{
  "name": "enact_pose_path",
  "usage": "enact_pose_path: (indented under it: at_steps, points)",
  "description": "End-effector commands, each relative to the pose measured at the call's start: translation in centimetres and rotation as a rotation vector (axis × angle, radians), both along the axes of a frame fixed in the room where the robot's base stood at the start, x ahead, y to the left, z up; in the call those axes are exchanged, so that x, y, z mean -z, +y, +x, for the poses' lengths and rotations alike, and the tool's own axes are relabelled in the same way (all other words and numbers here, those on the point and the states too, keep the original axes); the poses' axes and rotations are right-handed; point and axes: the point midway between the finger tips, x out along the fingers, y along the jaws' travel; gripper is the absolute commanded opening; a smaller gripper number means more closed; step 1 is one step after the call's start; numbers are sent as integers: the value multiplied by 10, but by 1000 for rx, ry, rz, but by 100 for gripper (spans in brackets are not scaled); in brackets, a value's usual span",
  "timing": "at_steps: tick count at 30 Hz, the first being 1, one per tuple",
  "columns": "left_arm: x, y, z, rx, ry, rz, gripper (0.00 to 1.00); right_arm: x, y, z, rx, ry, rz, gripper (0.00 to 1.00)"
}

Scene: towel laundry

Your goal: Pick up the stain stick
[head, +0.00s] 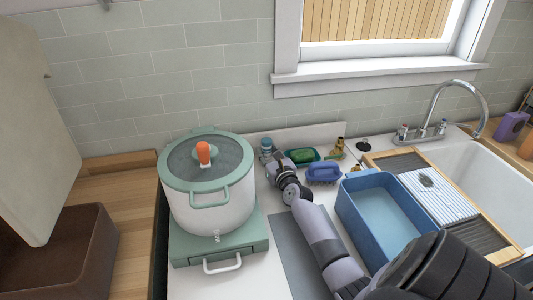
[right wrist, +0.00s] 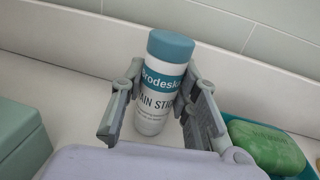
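The stain stick is a white cylinder with a teal cap and teal label band, standing upright in the right wrist view (right wrist: 160,90). In the head view it shows small (head: 266,146) by the back ledge, right of the pot. My right gripper (right wrist: 163,100) is open, with one finger on each side of the stick. Small gaps seem to show beside it, but contact is hard to judge. In the head view the right gripper (head: 277,160) is just in front of the stick and partly hides its lower part. My left gripper is not in view.
A large pot (head: 210,205) on a green stand is close on the left. A green soap bar (right wrist: 265,147) in a teal dish is close on the right. A purple brush (head: 323,174), blue basin (head: 385,235) and sink lie further right. The back ledge is behind the stick.

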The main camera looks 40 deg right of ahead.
Motion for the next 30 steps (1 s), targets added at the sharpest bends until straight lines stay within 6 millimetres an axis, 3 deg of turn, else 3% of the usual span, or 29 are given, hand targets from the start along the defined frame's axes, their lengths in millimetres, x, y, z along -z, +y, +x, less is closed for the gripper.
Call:
enact_pose_path:
  at_steps: [11, 20, 26, 30]
  points:
    - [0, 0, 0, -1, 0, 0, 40, 0, 0, 0, 0, 0, 0, 0]
    - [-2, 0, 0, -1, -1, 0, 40, -3, 0, 0, 1, -2, 0, 0]
    - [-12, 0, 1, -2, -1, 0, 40, -25, 1, 1, 1, -6, 2, 0]
    - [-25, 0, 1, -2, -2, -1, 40, -56, 1, 1, 2, -10, 4, 0]
